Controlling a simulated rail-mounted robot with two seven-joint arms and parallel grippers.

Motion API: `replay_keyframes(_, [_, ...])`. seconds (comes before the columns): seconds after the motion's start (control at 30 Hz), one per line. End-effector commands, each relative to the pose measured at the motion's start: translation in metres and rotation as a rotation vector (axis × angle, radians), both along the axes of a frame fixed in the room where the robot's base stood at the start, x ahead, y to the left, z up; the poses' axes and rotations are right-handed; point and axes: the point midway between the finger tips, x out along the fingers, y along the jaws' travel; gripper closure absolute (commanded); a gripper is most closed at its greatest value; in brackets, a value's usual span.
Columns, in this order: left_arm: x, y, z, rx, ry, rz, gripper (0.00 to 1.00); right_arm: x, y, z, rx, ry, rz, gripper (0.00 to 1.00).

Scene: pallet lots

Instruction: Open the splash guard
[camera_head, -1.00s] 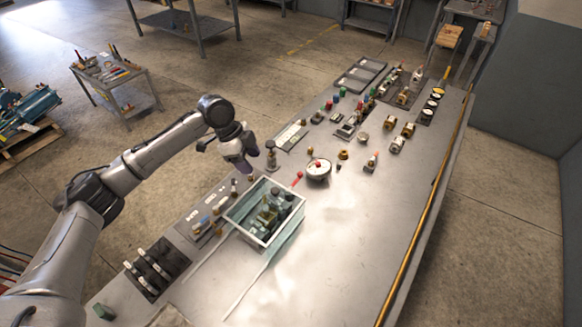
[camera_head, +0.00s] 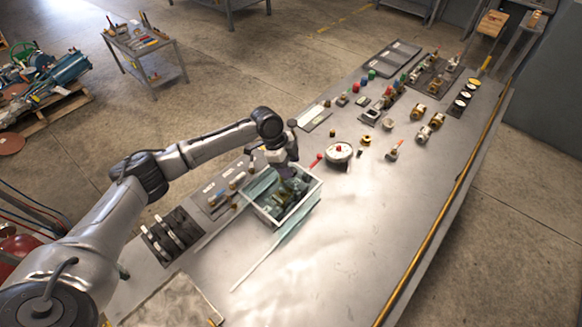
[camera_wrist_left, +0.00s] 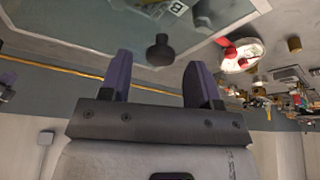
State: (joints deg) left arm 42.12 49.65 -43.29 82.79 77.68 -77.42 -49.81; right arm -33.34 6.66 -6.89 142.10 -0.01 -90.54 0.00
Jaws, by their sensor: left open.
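The splash guard (camera_head: 292,218) is a clear box with a pale rim on the metal bench, left of its middle in the head view. Small fittings show through it. My left gripper (camera_head: 287,172) is over its far part, pointing down. In the left wrist view, the open purple fingers of my left gripper (camera_wrist_left: 160,60) have nothing between them that I can see held. A dark round knob (camera_wrist_left: 158,48) on the clear guard panel (camera_wrist_left: 95,30) lies just beyond the fingertips, between them in the picture. I cannot tell whether they touch it. My right gripper is out of view.
A round white dial with a red centre (camera_head: 340,152) stands right of the guard. Several valves and knobs fill the bench's far end. The bench's right side is clear up to a yellow rail (camera_head: 440,215).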

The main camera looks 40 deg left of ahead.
Motion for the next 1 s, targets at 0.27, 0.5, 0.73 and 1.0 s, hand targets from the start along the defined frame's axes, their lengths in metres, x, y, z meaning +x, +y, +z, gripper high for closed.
replay_keyframes(0.27, [0.002, -0.005, -0.014, 0.000, 0.000, 0.000, 0.43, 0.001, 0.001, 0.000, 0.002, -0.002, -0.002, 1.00])
replay_keyframes(0.5, [0.002, -0.005, -0.014, 0.000, 0.000, -0.001, 0.43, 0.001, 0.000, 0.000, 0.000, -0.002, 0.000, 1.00])
replay_keyframes(0.73, [0.002, -0.005, -0.014, 0.000, 0.000, -0.001, 0.61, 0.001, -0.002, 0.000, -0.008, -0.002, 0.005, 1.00])
replay_keyframes(1.0, [0.002, -0.005, -0.014, 0.000, 0.000, -0.001, 0.86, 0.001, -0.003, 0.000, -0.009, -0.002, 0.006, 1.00])
